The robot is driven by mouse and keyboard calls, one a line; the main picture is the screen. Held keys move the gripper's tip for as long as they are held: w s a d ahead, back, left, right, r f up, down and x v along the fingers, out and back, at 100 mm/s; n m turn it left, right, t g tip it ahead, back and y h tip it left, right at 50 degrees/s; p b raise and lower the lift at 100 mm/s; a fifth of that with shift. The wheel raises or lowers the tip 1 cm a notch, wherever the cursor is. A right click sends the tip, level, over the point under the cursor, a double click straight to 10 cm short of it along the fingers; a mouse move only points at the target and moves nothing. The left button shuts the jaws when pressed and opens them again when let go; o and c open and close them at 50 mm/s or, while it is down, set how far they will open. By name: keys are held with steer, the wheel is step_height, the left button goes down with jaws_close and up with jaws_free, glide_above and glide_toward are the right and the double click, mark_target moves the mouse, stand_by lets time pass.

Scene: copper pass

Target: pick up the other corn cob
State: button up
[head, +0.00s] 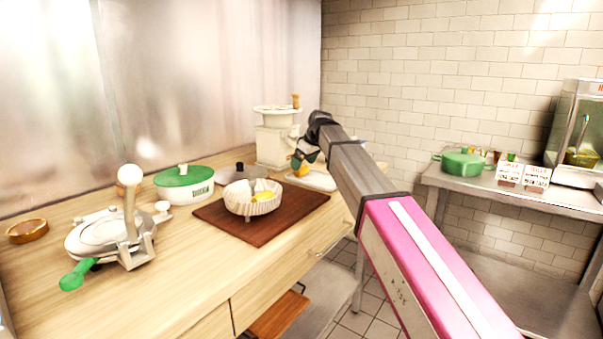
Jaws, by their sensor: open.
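My gripper (306,160) is at the end of my arm, low over the back right of the wooden counter. It is open, and its fingertips are small and partly hidden. A yellow corn cob (301,170) shows right at the fingers, above or on a white tray (322,183); I cannot tell whether they touch. Another yellow piece (263,196), which looks like a corn cob, lies in a pale ribbed basket (240,206). The basket stands on a dark brown board (215,213).
A white machine (275,146) stands just behind my gripper. A green-lidded pot (184,184), a grey lid (238,172) and a press with a green handle (120,228) are on the left. A steel table (460,180) with a green pot is on the right.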

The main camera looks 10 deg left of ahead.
steer(key=shift+x, duration=0.9)
steer(key=c, duration=1)
steer(key=shift+r, duration=0.15)
